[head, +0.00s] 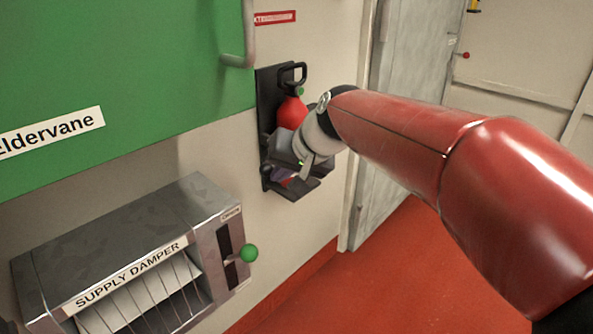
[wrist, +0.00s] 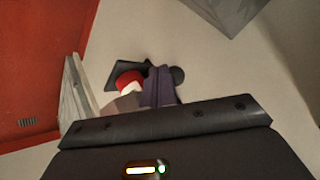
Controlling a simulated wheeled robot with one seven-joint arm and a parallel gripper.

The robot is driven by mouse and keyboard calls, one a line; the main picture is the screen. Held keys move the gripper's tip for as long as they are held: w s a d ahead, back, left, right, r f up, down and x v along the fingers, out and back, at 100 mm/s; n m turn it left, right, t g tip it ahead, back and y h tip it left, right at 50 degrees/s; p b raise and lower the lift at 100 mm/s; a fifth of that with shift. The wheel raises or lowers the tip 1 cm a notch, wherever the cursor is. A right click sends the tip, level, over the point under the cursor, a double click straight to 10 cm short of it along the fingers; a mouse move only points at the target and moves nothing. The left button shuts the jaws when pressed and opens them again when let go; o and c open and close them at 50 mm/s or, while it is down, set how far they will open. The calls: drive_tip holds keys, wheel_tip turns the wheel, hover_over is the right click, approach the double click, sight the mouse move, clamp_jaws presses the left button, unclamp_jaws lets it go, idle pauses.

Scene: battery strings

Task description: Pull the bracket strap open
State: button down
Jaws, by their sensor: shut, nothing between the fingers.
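A red extinguisher (head: 291,112) with a black handle stands upright in a dark wall bracket (head: 268,88). Its red body (wrist: 130,79) and part of the dark bracket (wrist: 128,66) show in the wrist view, beyond my gripper. My gripper (wrist: 158,72) is shut, its two dark purplish fingers side by side with nothing seen between them. In the head view my gripper (head: 283,173) is in front of the bracket's lower part, below the extinguisher's top. My wrist and gripper hide much of the extinguisher. I cannot make out the strap, or whether my fingers touch the bracket.
A metal supply damper box (head: 195,215) with a green knob (head: 249,253) is at the lower left. A green panel (head: 120,70) with a grey handle (head: 249,40) is above it. A grey door (head: 410,90) stands right of the bracket. The red floor (head: 400,270) is clear.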

drive_tip(key=shift+a, duration=1.3)
